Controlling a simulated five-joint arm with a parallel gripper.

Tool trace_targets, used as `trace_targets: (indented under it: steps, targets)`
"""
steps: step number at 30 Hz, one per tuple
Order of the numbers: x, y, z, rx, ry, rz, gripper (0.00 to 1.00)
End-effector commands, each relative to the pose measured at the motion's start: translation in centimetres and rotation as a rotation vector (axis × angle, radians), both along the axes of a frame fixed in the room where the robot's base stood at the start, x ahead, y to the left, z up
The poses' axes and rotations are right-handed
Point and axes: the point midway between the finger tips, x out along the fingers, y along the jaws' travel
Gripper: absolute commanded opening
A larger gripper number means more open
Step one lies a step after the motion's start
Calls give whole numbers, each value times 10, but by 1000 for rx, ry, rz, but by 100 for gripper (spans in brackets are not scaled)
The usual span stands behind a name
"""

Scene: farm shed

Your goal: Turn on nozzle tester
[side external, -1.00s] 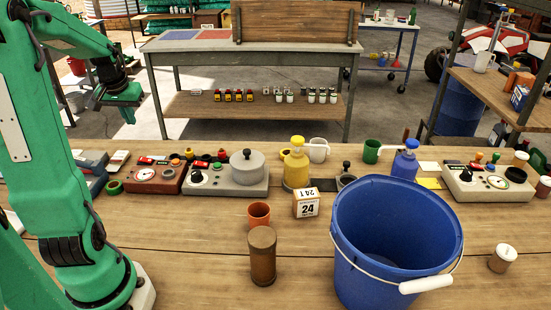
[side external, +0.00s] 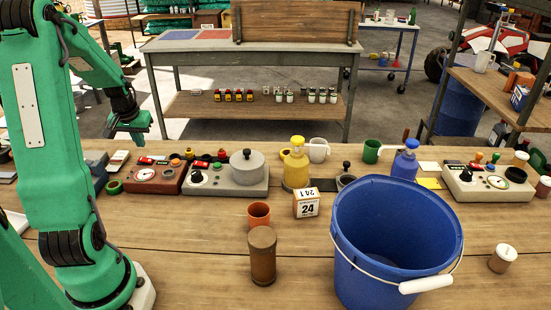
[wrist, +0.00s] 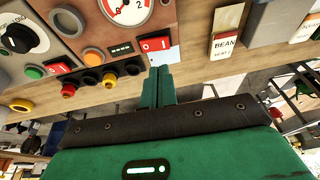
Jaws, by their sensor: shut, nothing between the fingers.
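No nozzle tester label is readable. A red-brown box (side external: 158,187) with a round white gauge (side external: 145,174) stands at the left of the bench. In the wrist view the box (wrist: 90,38) carries a red rocker switch (wrist: 155,44) marked 0 and I. My gripper (side external: 138,141) is above the box's far edge. In the wrist view my green fingers (wrist: 160,76) are shut and empty, with their tips close to the switch; I cannot tell whether they touch it.
Beside it stands a grey box (side external: 225,187) with a black knob (side external: 197,177) and a lidded pot. Another gauge box (side external: 478,190) stands at the right. A blue bucket (side external: 350,240), orange cup (side external: 259,215) and brown cylinder (side external: 263,262) occupy the front. Open bench lies between the arm and cylinder.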

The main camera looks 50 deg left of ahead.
Motion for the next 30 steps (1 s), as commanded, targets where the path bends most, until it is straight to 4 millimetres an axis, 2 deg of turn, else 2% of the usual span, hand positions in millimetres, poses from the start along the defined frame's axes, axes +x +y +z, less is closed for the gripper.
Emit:
trace_targets:
  steps: [3, 9, 30]
  targets:
    - [-2, 2, -17, -3, 4, 2, 0]
    - [-5, 5, -35, 1, 5, 1, 0]
    - [-8, 8, -47, 3, 6, 2, 0]
